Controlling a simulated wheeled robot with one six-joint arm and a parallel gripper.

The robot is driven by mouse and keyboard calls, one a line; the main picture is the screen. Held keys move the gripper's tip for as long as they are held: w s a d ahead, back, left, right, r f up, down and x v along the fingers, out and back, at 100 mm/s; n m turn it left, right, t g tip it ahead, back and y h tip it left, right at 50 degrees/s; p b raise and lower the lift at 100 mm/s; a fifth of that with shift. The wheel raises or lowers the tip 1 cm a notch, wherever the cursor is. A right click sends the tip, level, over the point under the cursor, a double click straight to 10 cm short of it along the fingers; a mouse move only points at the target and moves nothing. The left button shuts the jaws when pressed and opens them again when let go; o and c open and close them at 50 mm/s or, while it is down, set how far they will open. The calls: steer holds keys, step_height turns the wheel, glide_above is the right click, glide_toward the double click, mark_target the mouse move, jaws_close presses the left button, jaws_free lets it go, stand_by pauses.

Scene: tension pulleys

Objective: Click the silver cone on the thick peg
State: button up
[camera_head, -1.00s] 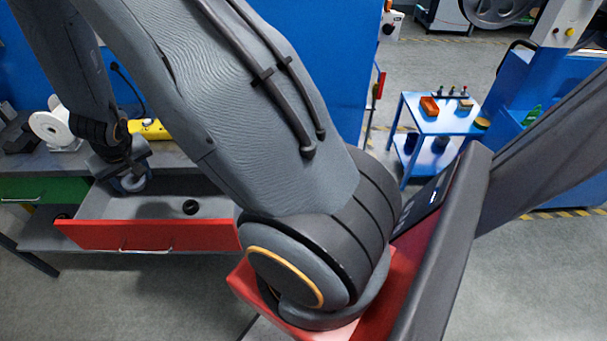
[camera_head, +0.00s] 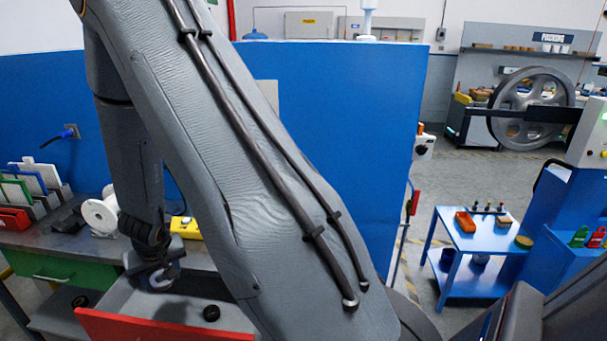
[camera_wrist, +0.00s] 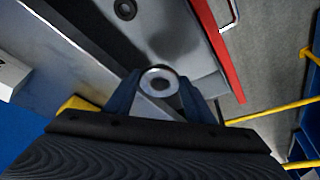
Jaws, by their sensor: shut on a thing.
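My gripper (camera_wrist: 160,88) is shut on a round silver-grey piece with a hole in its middle (camera_wrist: 160,78), seen nearly end-on in the wrist view. It looks like the silver cone, but its taper is hard to tell from this angle. In the head view my gripper (camera_head: 160,272) and the grey piece (camera_head: 159,280) are above an open drawer with a red front (camera_head: 150,328). I cannot identify the thick peg in either view.
A small black ring (camera_head: 211,313) lies in the drawer. A white spool (camera_head: 101,214) and a yellow object (camera_head: 186,228) are on the workbench. A blue cart (camera_head: 470,238) stands right, before a large spoked wheel (camera_head: 532,107). My arm hides much of the middle.

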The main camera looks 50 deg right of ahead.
mark_target(167, 284)
steer(key=shift+s+d+f+n+y+b, duration=0.15)
steer(key=shift+f+n+b, duration=0.15)
steer(key=shift+f+b, duration=0.4)
steer(key=shift+s+f+n+y+b, duration=0.1)
steer(key=shift+s+f+n+b, duration=0.15)
steer(key=shift+f+b, duration=0.4)
steer(key=shift+s+d+f+n+y+b, duration=0.1)
steer(key=shift+f+n+b, duration=0.25)
steer(key=shift+f+b, duration=0.35)
steer(key=shift+r, duration=0.1)
steer(key=shift+a+r, duration=0.1)
steer(key=shift+r, duration=0.05)
steer(key=shift+w+a+r+m+h+p, duration=0.15)
steer(key=shift+r+m+p, duration=0.15)
steer(key=shift+r+p, duration=0.35)
steer(key=shift+w+d+r+m+h+p, duration=0.1)
steer(key=shift+w+r+m+h+p, duration=0.15)
steer(key=shift+r+p, duration=0.4)
steer(key=shift+w+a+r+m+h+p, duration=0.1)
steer(key=shift+r+m+p, duration=0.25)
steer(key=shift+r+p, duration=0.25)
steer(key=shift+f, duration=0.15)
